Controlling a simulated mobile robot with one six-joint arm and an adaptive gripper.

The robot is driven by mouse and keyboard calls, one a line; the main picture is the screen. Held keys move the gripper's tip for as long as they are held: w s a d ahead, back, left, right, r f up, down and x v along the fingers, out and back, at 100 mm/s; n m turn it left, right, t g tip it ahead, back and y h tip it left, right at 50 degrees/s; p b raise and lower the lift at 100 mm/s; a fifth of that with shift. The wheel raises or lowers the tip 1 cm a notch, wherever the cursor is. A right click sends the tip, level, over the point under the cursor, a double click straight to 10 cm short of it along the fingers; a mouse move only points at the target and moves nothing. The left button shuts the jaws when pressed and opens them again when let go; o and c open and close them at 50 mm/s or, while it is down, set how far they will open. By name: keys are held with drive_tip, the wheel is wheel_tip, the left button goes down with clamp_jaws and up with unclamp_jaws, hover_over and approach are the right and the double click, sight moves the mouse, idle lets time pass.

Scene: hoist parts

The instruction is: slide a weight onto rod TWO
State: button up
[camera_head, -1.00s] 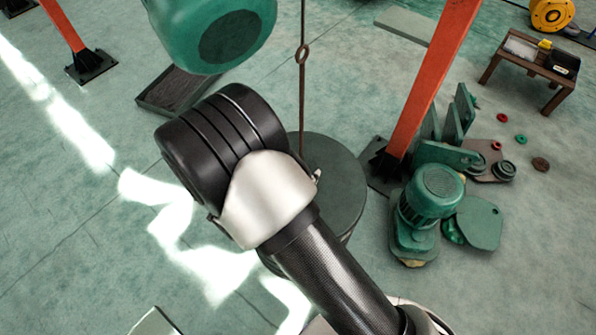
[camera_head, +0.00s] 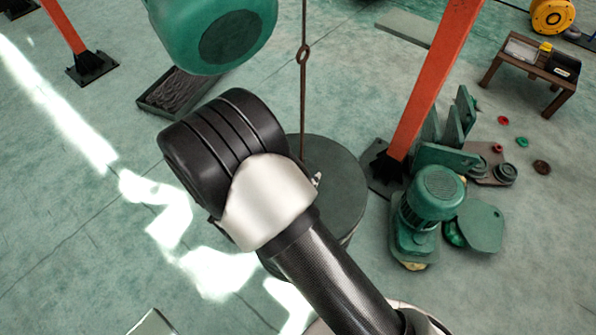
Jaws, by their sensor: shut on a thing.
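A thin rusty rod (camera_head: 303,105) with a ring partway up hangs near the middle of the head view. Its lower part runs down to a large dark round drum (camera_head: 340,185) standing on the floor. My arm covers the left and near part of this drum. I cannot see a label saying which rod is TWO. No loose weight can be made out with certainty. My gripper is not visible; only my arm's black joint and pale links show, just left of the rod.
A green rounded housing (camera_head: 215,35) is at the top, above my arm. An orange post (camera_head: 430,85) stands right of the drum. A small wooden table (camera_head: 520,65) is at upper right. The left floor is mostly clear.

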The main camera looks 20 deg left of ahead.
drive_tip(key=shift+f+b, duration=0.55)
drive_tip(key=shift+f, duration=0.15)
